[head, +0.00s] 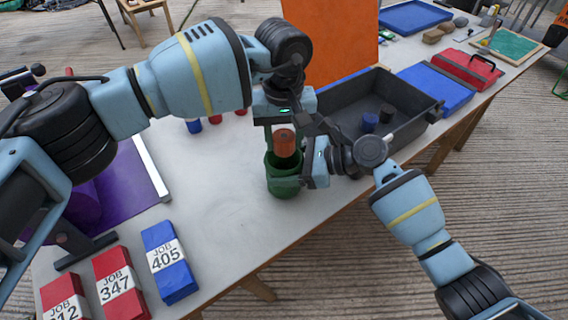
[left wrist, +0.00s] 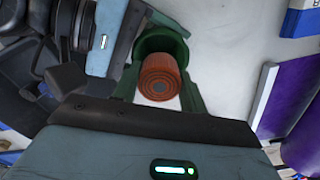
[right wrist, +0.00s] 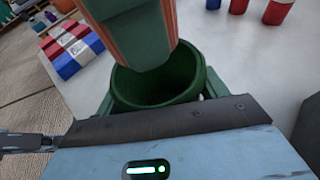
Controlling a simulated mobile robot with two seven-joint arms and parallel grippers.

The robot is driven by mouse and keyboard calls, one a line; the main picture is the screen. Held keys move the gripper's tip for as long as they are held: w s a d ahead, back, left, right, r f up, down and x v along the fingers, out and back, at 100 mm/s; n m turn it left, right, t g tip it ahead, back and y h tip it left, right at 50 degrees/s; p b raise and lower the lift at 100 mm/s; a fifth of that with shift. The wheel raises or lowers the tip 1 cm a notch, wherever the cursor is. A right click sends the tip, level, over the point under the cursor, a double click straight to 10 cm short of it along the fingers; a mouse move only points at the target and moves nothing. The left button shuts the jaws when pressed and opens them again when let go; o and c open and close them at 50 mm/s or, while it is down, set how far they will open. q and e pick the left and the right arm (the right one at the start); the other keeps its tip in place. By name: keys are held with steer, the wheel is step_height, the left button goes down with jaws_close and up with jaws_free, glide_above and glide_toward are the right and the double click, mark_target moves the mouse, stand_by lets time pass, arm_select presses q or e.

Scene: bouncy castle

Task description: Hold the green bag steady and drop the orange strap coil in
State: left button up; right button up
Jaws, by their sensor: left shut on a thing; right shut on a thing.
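The orange strap coil (head: 285,142) is held upright above the mouth of the green bag (head: 284,182). My left gripper (head: 283,139) is shut on the coil; in the left wrist view the coil (left wrist: 159,77) sits between its fingers. The bag stands upright and open on the table. My right gripper (head: 298,172) is shut on the bag from the right side. In the right wrist view the bag (right wrist: 158,88) shows its dark inside, which looks empty where visible, and the coil (right wrist: 168,20) hangs over the opening, partly hidden by a green finger.
A dark grey tray (head: 410,120) with dark and blue cylinders stands right behind my right gripper. An orange panel (head: 330,45) rises at the back. Blue and red job boxes (head: 170,262) lie at front left, near a purple thing (head: 128,180). The table (head: 220,215) is clear in front.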

mark_target(283, 136)
arm_select(q)
steer(key=shift+f, duration=0.2)
steer(key=o, duration=1.1)
step_height(283, 136, up, 12)
stand_by(0.4)
arm_select(e)
steer(key=o, duration=1.3)
arm_select(q)
steer(key=shift+a, duration=0.1)
